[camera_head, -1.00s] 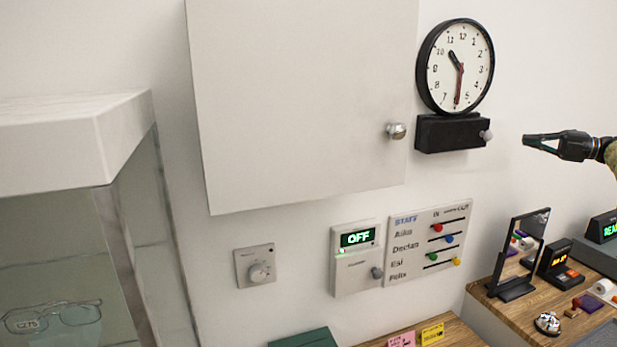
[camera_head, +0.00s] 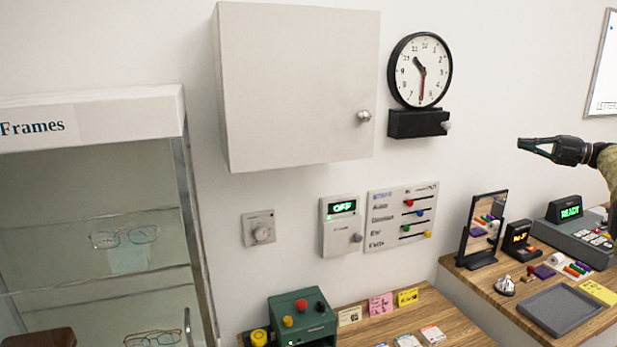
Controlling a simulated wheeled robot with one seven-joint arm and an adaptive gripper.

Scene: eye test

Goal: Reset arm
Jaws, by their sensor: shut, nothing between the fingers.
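My gripper (camera_head: 522,147) is at the right side of the head view, pointing left, in the air in front of the white wall. It is black with slim fingers. Its fingertips meet and hold nothing; a gap shows between the fingers behind the tips. Part of my arm (camera_head: 606,165) shows at the right edge. The gripper is to the right of the wall clock (camera_head: 420,70) and its black box (camera_head: 418,123), and above the right-hand desk, touching nothing that I can see.
A closed white wall cabinet (camera_head: 295,90) hangs left of the clock. A glass frames display case (camera_head: 90,120) stands at the left. Below are a dial (camera_head: 262,229), an OFF panel (camera_head: 341,238) and a slider board (camera_head: 400,240). The right desk holds a mirror (camera_head: 482,230) and a grey tray (camera_head: 560,311).

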